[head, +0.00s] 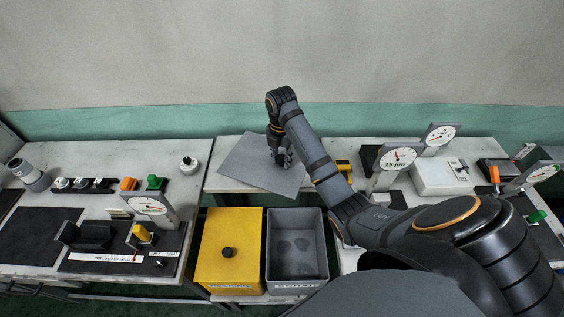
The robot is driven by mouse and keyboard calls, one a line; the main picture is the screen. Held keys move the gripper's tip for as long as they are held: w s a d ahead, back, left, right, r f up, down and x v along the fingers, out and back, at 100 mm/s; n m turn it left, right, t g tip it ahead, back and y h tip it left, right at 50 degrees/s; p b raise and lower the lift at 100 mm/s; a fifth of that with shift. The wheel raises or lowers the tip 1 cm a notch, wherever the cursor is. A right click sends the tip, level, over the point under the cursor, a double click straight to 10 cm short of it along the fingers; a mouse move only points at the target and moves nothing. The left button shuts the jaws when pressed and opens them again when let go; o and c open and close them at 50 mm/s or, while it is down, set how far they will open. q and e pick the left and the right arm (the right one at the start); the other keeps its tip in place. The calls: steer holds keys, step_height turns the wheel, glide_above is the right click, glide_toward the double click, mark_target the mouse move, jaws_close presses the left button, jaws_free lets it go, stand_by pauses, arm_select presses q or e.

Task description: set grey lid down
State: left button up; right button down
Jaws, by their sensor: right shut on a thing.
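The grey lid (245,170) is a flat, plain sheet at the back of the middle worktop, turned at an angle to its edges. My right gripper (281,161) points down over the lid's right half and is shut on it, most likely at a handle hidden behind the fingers. I cannot tell whether the lid touches the worktop or is just above it. An open grey bin (297,282) stands in front and below, with a few dark patches on its floor. My left gripper is not in view.
A yellow box (230,258) with a black-knobbed lid stands left of the grey bin. Dial gauges (397,157) and a white box (442,177) stand to the right. The left bench holds another gauge (151,205) and small knobbed parts. A wall closes off the back.

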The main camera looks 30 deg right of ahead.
steer(key=w+d+f+b, duration=0.4)
steer(key=w, duration=0.1)
steer(key=shift+d, duration=0.3)
steer(key=d+f, duration=0.1)
steer(key=w+d+f, duration=0.1)
steer(key=f+p, duration=0.1)
steer(key=shift+w+d+f, duration=0.25)
steer(key=shift+d+f, duration=0.05)
steer(key=shift+d, duration=0.1)
steer(key=shift+w+d+f, duration=0.15)
steer(key=shift+w+f, duration=0.05)
steer(key=shift+f, duration=0.1)
steer(key=shift+w+d+f, duration=0.1)
steer(key=shift+d+f, duration=0.05)
steer(key=shift+f, duration=0.1)
step_height(320, 180, down, 2)
steer(key=shift+f+p, duration=0.15)
steer(key=shift+p, duration=0.55)
steer(key=shift+f, duration=0.25)
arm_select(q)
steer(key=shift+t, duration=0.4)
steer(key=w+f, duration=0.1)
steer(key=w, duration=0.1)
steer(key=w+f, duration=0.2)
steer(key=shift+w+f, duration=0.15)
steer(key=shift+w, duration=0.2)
arm_select(e)
steer(key=shift+f, duration=0.1)
